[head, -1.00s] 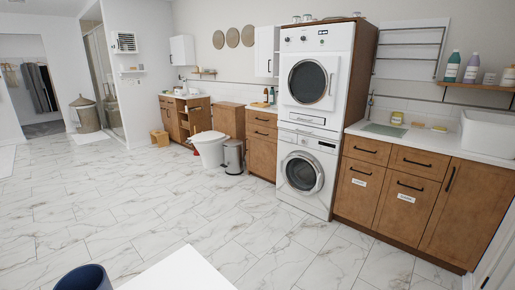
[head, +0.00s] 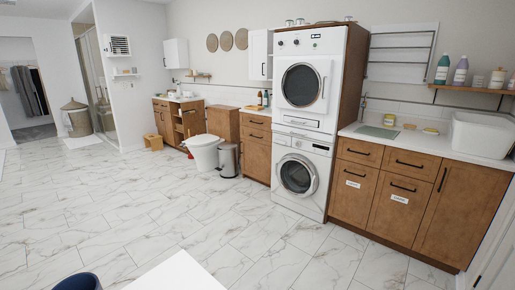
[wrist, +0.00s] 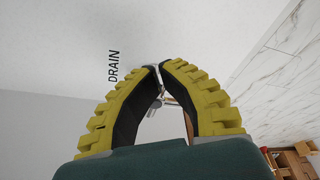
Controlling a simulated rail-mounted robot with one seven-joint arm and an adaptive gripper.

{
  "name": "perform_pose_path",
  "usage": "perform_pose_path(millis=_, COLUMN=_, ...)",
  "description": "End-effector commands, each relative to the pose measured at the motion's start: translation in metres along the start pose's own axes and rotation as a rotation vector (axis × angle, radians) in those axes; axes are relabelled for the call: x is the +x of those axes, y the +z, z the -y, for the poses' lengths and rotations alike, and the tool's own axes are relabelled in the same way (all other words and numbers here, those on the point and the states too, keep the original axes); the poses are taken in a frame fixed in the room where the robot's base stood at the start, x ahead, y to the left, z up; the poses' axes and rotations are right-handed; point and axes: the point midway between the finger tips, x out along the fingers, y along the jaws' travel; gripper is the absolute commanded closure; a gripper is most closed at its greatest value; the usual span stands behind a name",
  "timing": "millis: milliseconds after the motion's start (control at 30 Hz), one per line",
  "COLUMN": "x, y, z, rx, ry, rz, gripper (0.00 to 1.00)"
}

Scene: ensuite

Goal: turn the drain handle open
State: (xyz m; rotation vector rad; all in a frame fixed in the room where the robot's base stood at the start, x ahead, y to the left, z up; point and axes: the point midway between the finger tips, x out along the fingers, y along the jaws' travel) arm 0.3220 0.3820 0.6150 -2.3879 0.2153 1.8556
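In the wrist view my gripper (wrist: 159,68) has yellow ribbed fingers with dark inner pads. The fingers curve inward and their tips come together, with only a thin light sliver between them. A white surface (wrist: 50,45) at the left bears the black word DRAIN (wrist: 114,67), just left of the tips. A small grey part (wrist: 155,105) shows in the gap behind the tips; I cannot tell whether it is the drain handle or whether the fingers touch it. No drain handle can be made out in the head view, and my gripper is not seen there.
The head view shows a stacked washer and dryer (head: 298,173), a counter with wooden cabinets (head: 392,200), a toilet (head: 204,152) and a bin (head: 227,160). A dark blue round container (head: 78,282) is at the bottom edge. The marble floor (head: 130,215) is largely clear.

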Motion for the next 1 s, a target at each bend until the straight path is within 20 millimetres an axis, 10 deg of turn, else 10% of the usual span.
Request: perform_pose_path(millis=1000, x=-0.001, y=0.003, z=-0.012, rx=-0.001, ry=0.005, rz=0.002, gripper=1.00)
